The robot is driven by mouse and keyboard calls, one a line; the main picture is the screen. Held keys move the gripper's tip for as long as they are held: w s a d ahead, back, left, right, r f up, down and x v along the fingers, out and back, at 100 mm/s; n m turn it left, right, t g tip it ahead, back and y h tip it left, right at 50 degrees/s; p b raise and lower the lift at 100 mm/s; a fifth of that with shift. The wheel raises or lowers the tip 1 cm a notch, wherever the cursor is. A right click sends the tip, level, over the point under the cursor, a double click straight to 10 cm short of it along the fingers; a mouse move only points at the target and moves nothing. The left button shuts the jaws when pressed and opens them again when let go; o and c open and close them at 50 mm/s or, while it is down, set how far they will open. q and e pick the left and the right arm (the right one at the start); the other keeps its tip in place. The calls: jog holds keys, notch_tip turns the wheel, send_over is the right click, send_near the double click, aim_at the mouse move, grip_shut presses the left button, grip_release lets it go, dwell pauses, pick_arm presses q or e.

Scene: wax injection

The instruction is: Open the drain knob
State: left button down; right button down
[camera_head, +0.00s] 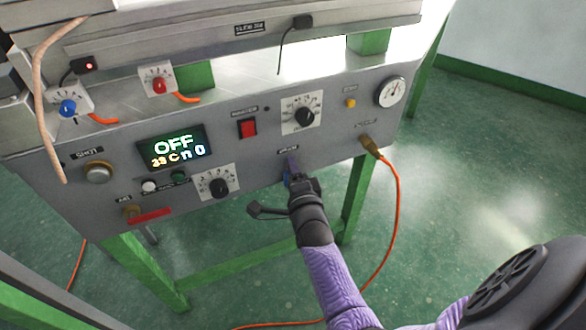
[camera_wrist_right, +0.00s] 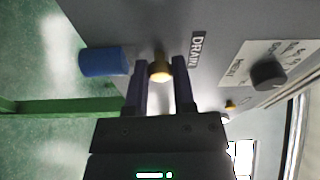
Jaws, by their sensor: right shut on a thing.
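The drain knob is on the lower front panel of the machine, under the DRAIN label (camera_wrist_right: 197,48). My right gripper (camera_wrist_right: 161,80) is shut on the knob, a finger on each side of the stem. In the head view, my right gripper (camera_head: 294,180) is at the panel's lower edge and hides most of the knob. The exact finger contact is hard to see. My left gripper is not in view.
The grey panel (camera_head: 240,163) carries an OFF display (camera_head: 172,148), dials, a red switch (camera_head: 248,128) and a gauge (camera_head: 391,92). A red-handled valve (camera_head: 150,216) sits lower left. An orange cable (camera_head: 396,200) hangs right of my arm. Green legs (camera_head: 356,195) stand below.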

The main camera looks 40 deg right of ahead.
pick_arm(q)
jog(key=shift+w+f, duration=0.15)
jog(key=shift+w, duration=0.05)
pick_arm(e)
jog(key=n+t+y, duration=0.1)
jog(key=n, duration=0.5)
jog(key=n+y, duration=0.1)
jog(key=n, duration=0.5)
jog(key=n+t, duration=0.1)
jog(key=n, duration=0.6)
jog(key=shift+f+t+y, duration=0.15)
jog(key=shift+t+y, duration=0.15)
jog(key=shift+y, duration=0.1)
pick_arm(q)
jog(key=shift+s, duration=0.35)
pick_arm(e)
jog(key=shift+n, duration=0.3)
